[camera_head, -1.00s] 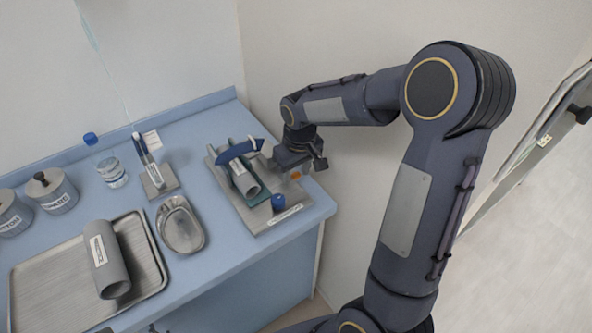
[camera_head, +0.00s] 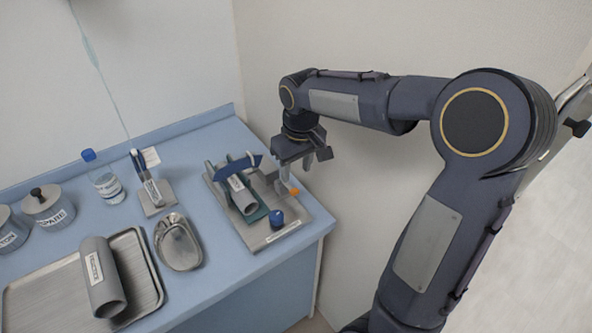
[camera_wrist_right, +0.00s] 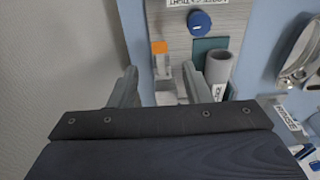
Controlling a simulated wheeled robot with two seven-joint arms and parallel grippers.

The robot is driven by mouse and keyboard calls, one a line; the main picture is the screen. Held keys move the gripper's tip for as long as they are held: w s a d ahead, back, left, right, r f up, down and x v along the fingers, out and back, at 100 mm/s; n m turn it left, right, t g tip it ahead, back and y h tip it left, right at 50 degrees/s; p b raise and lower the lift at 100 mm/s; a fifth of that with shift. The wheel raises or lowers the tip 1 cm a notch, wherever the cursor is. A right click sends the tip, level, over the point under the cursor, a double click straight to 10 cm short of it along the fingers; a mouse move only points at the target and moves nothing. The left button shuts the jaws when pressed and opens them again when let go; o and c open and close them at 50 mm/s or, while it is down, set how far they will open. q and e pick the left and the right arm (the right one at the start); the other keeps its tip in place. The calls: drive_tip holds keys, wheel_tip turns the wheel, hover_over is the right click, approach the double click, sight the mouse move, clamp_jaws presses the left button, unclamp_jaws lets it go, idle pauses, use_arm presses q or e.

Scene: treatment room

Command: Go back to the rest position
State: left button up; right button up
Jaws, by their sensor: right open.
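My right gripper (camera_head: 304,158) is open and empty, above the right side of a metal plate (camera_head: 262,237) on the blue counter. In the right wrist view its two fingers (camera_wrist_right: 160,88) stand apart. On the plate, a grey tube (camera_head: 243,197) rests in a holder with a blue clamp bar (camera_head: 236,169) across it. A blue knob (camera_head: 276,219) and an orange-tipped piece (camera_head: 294,191) are on the same plate. The gripper appears clear of them. My left gripper is not in view.
A wall stands close behind the right arm.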

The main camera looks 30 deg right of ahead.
idle(0.3)
drive_tip(key=s+a+m+t+y, duration=0.1)
drive_tip(key=s+a+t, duration=0.1)
drive_tip(key=s, duration=0.8)
drive_tip(key=s+a+r+m+t+y, duration=0.1)
drive_tip(key=s+a, duration=0.4)
drive_tip(key=s, duration=0.6)
drive_tip(key=shift+a+m+t+y, duration=0.2)
drive_tip(key=shift+m+t+y, duration=0.1)
drive_tip(key=shift+t+y, duration=0.45)
